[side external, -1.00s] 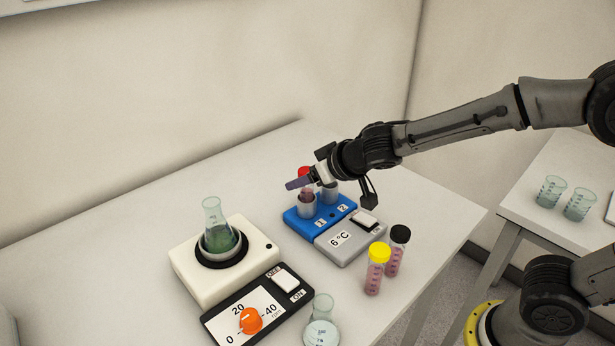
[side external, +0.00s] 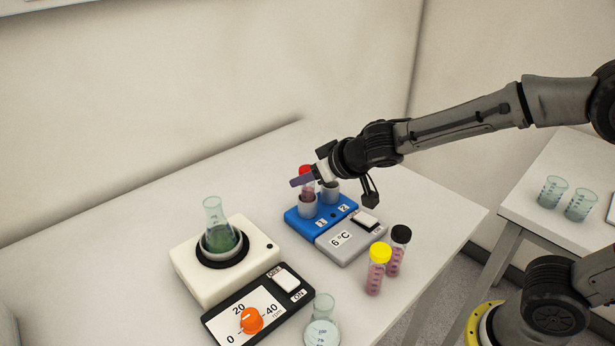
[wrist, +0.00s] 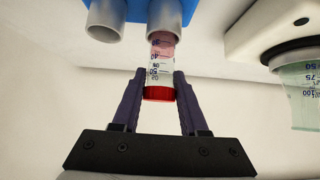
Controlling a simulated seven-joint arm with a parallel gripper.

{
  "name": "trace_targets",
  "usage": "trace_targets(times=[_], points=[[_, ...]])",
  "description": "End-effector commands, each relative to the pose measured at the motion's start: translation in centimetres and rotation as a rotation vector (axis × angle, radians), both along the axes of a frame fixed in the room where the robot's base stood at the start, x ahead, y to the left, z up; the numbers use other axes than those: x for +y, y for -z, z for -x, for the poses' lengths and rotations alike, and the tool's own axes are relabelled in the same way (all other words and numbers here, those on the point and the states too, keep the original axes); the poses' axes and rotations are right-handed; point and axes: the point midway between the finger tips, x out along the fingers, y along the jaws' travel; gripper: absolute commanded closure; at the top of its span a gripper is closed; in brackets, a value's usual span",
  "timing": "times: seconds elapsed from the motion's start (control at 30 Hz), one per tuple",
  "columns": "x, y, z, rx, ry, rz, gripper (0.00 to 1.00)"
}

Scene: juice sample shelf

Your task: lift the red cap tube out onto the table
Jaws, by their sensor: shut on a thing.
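The red cap tube (wrist: 160,68) has a clear graduated body with pinkish-red contents and a red cap. In the wrist view its lower end is inside one grey holder (wrist: 166,20) of the blue block, and its upper body stands clear of the rim. My gripper (wrist: 160,80) is shut on the tube just below the cap, one finger on each side. In the side external view the red cap (side external: 305,169) shows above the holder marked 1, and my gripper (side external: 304,178) hides part of the tube. The blue cooler block (side external: 325,222) bears two holders; holder 2 looks empty.
A yellow-capped tube (side external: 377,268) and a black-capped tube (side external: 398,250) stand in front of the cooler. A stirrer (side external: 190,272) with a green flask (side external: 220,232) is at the left. A glass vessel (side external: 322,325) stands near the front. The table behind the cooler is clear.

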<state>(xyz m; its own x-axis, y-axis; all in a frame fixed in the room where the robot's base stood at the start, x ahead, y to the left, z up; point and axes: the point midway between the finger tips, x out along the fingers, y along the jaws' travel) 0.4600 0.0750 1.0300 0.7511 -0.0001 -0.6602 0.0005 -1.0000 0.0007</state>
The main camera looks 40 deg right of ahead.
Motion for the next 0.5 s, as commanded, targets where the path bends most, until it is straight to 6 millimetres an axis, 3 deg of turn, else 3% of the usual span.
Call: trace_targets(times=[0.5], points=[[0.01,-0.77,-0.02,-0.001,0.001,-0.001,1.0]])
